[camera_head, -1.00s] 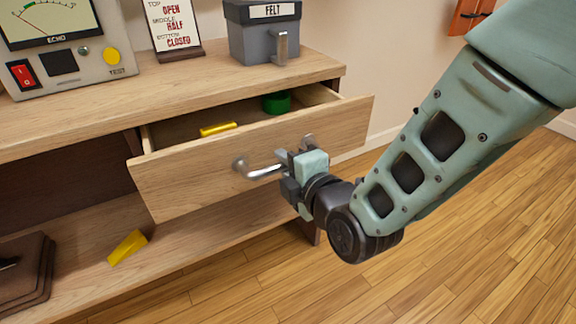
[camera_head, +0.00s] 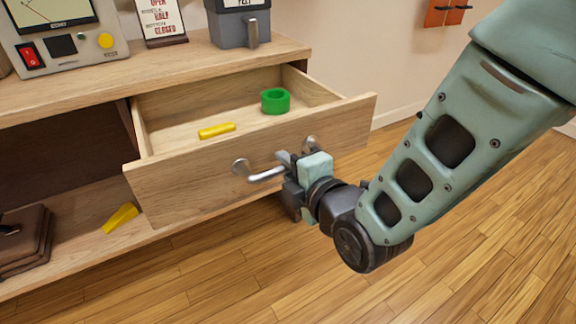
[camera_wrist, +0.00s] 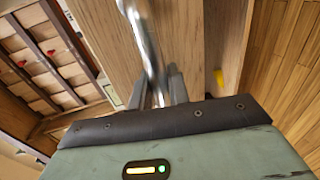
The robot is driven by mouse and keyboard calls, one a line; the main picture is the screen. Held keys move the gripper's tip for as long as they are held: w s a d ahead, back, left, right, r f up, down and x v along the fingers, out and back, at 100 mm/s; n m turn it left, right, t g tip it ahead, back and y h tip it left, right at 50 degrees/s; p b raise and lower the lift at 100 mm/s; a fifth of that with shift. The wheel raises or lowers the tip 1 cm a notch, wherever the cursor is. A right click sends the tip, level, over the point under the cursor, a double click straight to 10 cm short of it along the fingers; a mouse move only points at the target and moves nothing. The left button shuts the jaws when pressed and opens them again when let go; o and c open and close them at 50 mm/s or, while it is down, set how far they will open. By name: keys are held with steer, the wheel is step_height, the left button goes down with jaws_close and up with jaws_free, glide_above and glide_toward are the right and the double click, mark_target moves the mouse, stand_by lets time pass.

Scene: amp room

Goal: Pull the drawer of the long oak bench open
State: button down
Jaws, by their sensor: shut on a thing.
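The long oak bench (camera_head: 72,98) stands along the wall. Its drawer (camera_head: 190,192) is pulled well out, and its inside shows. A metal bar handle (camera_head: 262,175) is on the drawer front. My gripper (camera_head: 285,167) is shut on this handle, near the handle's right part. In the wrist view the handle (camera_wrist: 146,45) runs down between the two fingers (camera_wrist: 162,92). A yellow bar (camera_head: 217,131) and a green ring (camera_head: 275,101) lie in the drawer.
A grey meter box (camera_head: 68,45), a sign (camera_head: 162,20) and a grey felt bin (camera_head: 237,25) stand on the bench top. A yellow wedge (camera_head: 121,216) and a brown case (camera_head: 24,245) are on the lower shelf. Wooden floor (camera_head: 250,285) in front is clear.

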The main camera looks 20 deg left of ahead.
steer(key=c, duration=1.4)
jaws_free()
steer(key=shift+p+v, duration=8.7)
steer(key=shift+p, duration=0.75)
steer(key=shift+r, duration=0.1)
